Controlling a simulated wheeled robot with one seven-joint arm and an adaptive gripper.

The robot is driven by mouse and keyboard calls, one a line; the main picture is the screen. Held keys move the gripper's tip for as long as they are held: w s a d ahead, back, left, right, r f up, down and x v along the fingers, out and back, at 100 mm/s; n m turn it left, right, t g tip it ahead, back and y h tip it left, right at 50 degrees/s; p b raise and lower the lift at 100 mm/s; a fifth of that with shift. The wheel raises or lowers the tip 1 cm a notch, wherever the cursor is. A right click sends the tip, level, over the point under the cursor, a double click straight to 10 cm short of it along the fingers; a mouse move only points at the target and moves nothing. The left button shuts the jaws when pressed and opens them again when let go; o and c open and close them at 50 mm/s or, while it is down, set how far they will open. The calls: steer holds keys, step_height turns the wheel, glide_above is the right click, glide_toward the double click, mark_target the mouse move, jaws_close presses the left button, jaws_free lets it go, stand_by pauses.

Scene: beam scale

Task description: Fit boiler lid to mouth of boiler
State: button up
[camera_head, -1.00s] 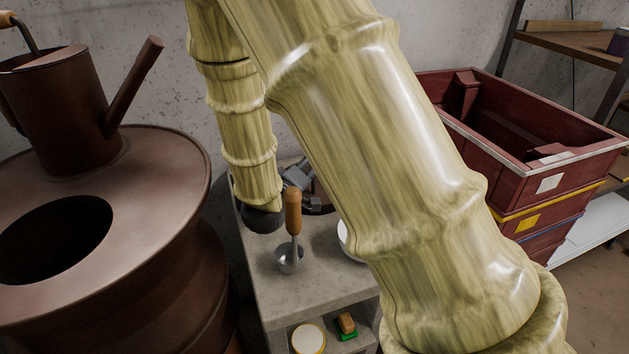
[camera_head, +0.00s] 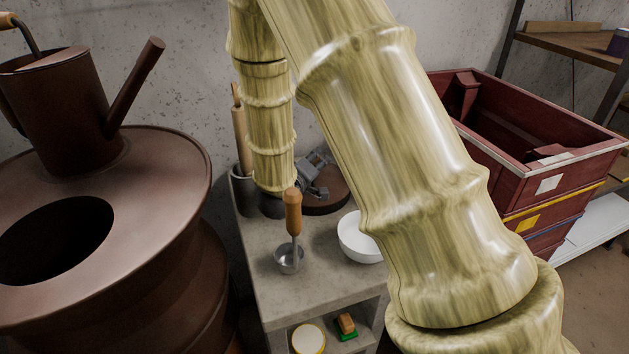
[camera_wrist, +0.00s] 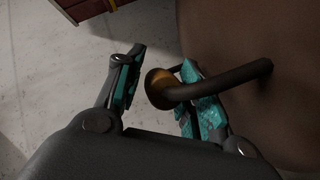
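The boiler (camera_head: 150,190) is a large brown drum at the left of the head view, with its round dark mouth (camera_head: 50,238) open on top. The boiler lid (camera_head: 334,196) is a brown disc on the grey bench, partly hidden by my arm and gripper. My gripper (camera_head: 314,180) is over the lid. In the wrist view the lid (camera_wrist: 235,35) fills the right side, with a bent dark bar handle (camera_wrist: 235,76) and a wooden grip (camera_wrist: 158,88). My gripper's fingers (camera_wrist: 162,65) are apart, one on either side of the wooden grip.
A brown watering can (camera_head: 65,105) stands on the boiler behind its mouth. On the bench (camera_head: 295,300) are a wooden-handled scoop (camera_head: 291,225), a white bowl (camera_head: 358,240) and a dark container (camera_head: 243,188) holding a rolling pin. Red crates (camera_head: 530,165) are stacked at the right.

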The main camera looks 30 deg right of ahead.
jaws_close()
steer(key=shift+r, duration=0.15)
